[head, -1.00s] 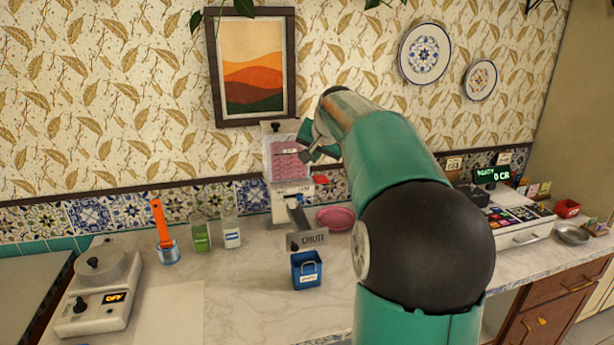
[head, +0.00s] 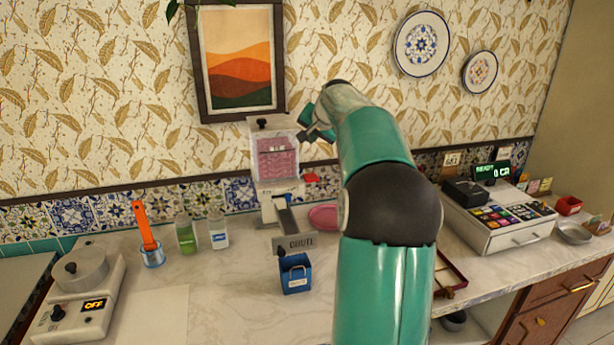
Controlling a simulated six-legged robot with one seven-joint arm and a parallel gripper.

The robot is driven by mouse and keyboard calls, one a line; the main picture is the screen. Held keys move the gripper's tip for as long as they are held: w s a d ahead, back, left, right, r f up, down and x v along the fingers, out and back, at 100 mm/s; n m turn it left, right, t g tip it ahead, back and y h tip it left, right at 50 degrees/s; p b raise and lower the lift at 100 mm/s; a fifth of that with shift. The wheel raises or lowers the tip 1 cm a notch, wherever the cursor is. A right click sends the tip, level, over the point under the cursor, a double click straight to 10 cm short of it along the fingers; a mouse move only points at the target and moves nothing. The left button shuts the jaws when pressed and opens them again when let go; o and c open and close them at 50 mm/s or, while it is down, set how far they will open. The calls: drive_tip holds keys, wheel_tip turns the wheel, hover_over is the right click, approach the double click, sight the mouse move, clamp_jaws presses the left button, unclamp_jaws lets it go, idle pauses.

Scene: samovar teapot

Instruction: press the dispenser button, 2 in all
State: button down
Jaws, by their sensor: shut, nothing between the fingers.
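The dispenser (head: 276,166) stands on the counter against the tiled wall, with a clear hopper of pink contents and a dark knob on its lid. A small red part, which looks like its button (head: 311,178), sticks out on its right side. A sloping chute (head: 286,216) with a CHUTE sign runs down from its front towards a small blue box (head: 295,278). My gripper (head: 305,134) is shut and empty, at the hopper's upper right, above the red button and apart from it in the picture. Its fingertips are small, and their depth is hard to judge.
A pink dish (head: 323,217) lies beside the dispenser, partly behind my arm. Two bottles (head: 187,234) and a cup with an orange-handled tool (head: 151,256) stand left. A cash register (head: 497,220) is at right. The counter's front left is mostly clear.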

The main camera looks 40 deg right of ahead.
sight(310, 177)
drive_tip(key=shift+s, duration=0.15)
drive_tip(key=shift+f, duration=4.4)
drive_tip(key=shift+f, duration=0.1)
drive_tip(key=shift+f, duration=0.3)
drive_tip(key=shift+a+f, duration=0.1)
drive_tip(key=shift+f, duration=1.2)
drive_tip(key=shift+r, duration=1.75)
drive_tip(key=shift+r, duration=2.5)
